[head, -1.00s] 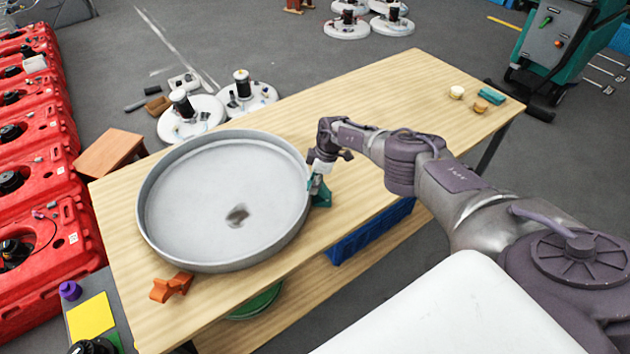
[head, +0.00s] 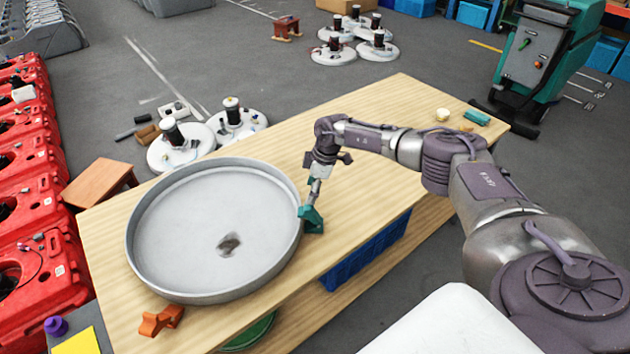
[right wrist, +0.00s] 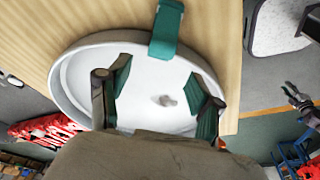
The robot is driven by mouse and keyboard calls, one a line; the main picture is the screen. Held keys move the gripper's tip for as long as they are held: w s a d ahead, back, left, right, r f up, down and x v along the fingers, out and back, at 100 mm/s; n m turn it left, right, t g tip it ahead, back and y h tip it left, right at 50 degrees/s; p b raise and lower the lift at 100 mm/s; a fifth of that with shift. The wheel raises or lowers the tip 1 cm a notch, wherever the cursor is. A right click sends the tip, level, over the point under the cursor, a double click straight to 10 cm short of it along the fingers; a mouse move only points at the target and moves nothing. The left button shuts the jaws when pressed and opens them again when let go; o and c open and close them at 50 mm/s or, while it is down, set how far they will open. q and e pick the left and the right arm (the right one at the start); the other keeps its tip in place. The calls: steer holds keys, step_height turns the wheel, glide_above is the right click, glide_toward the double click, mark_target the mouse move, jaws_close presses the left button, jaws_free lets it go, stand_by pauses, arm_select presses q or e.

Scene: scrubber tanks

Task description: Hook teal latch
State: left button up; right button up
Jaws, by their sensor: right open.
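The grey round tank (head: 135,235) lies on the wooden table, also seen in the right wrist view (right wrist: 80,75). The teal latch (head: 312,220) sits at the tank's right rim in the head view. In the right wrist view the latch (right wrist: 164,35) is a teal piece at the top, against the tank's rim. My right gripper (head: 315,188) is just above the latch. Its two teal-padded fingers (right wrist: 160,95) are spread wide with nothing between them; the latch lies beyond them. A small dark claw shape (right wrist: 295,97), apparently my left gripper, shows at the right edge; its jaw state is unclear.
An orange clamp-like piece (head: 160,321) lies at the tank's near-left edge. A teal piece (head: 477,117) and a cream knob (head: 442,115) lie at the table's far right. A blue crate (head: 365,250) is underneath. The table right of the latch is clear.

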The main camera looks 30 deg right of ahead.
steer(key=shift+v, duration=1.7)
